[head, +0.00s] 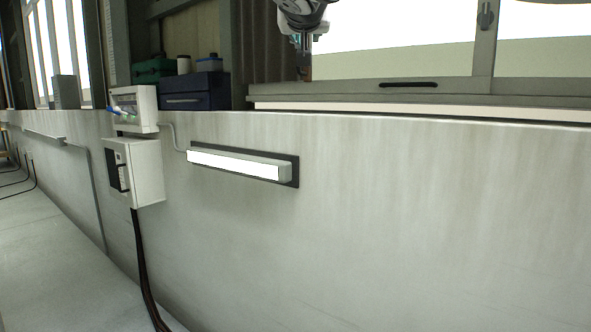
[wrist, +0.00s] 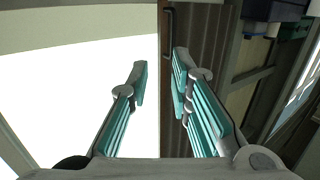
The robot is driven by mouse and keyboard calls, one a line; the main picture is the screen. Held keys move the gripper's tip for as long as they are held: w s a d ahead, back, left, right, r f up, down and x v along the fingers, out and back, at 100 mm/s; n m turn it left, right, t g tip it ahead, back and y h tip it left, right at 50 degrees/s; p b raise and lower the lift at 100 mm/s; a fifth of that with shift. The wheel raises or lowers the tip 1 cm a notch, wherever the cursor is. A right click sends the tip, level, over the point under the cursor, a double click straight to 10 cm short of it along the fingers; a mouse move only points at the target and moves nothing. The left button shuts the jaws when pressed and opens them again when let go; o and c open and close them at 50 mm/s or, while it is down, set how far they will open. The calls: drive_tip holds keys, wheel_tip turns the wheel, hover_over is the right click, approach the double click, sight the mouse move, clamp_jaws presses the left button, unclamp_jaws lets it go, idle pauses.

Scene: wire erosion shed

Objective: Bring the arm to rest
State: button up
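My gripper (head: 304,66) hangs at the top of the head view, in front of the window. Most of my arm is cut off by the top edge there. In the wrist view my gripper (wrist: 161,78) shows two grey and teal fingers with a gap between the pads. Nothing is held in the gap; the window's frame shows behind it. No object touches the fingers in the wrist view.
A window (head: 400,60) with a dark handle (head: 408,84) stands behind my gripper above a pale ledge (head: 420,112). On the wall are a lit lamp (head: 235,164) and a switch box (head: 146,172). A dark blue toolbox (head: 196,91) stands at the left.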

drive_tip(key=s+d+f+m+g+h, duration=0.15)
drive_tip(key=s+d+f+g, duration=0.65)
drive_tip(key=s+d+f, duration=1.05)
drive_tip(key=s+a+f+n+g+y, duration=0.25)
drive_tip(key=s+f+g, duration=0.55)
drive_tip(key=s+f, duration=2)
wheel_tip(320, 180, up, 18)
drive_tip(key=s+d+t+p, duration=0.1)
drive_tip(key=t+p, duration=0.1)
drive_tip(key=p, duration=1.1)
drive_tip(key=shift+f+t+p, duration=0.15)
drive_tip(key=shift+t+p, duration=0.15)
drive_tip(key=shift+t, duration=0.1)
